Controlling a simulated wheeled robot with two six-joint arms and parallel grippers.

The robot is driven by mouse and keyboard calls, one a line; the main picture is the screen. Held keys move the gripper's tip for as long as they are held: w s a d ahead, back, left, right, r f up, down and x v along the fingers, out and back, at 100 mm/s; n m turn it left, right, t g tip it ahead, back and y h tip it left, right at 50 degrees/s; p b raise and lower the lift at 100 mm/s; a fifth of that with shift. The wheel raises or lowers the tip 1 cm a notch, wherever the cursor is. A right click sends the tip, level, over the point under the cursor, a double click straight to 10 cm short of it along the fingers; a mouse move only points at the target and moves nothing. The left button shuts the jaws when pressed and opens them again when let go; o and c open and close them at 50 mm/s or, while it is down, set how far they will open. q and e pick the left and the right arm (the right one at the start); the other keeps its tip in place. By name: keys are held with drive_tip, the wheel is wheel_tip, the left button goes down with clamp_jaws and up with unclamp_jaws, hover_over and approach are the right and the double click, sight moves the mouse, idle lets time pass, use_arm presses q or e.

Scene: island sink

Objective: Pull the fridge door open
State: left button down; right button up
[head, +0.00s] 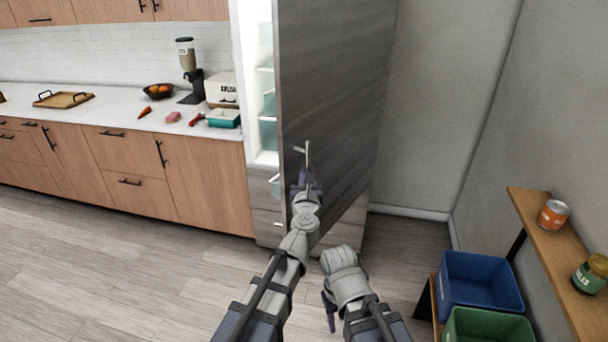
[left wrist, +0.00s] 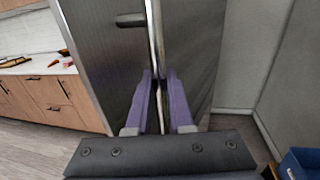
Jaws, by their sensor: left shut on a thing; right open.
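The grey fridge door (head: 335,75) stands partly open, with the lit inside of the fridge (head: 265,90) showing along its left edge. A slim upright metal handle (head: 307,152) is on the door front. My left gripper (head: 305,178) is shut on this handle. In the left wrist view the handle (left wrist: 154,35) runs down between the purple fingers of my left gripper (left wrist: 160,100), against the door (left wrist: 105,60). My right gripper (head: 330,312) is open and empty, low in front of the door and apart from it.
A counter (head: 120,112) with a tray, fruit bowl, grinder and food runs left of the fridge. At the right are a blue bin (head: 480,285), a green bin (head: 490,328) and a wooden shelf (head: 545,245) with cans. Wood floor (head: 130,270) is clear at the left.

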use_arm(q)
drive_tip(key=shift+d, duration=0.25)
drive_tip(key=c, duration=0.8)
unclamp_jaws()
drive_tip(key=shift+r, duration=0.15)
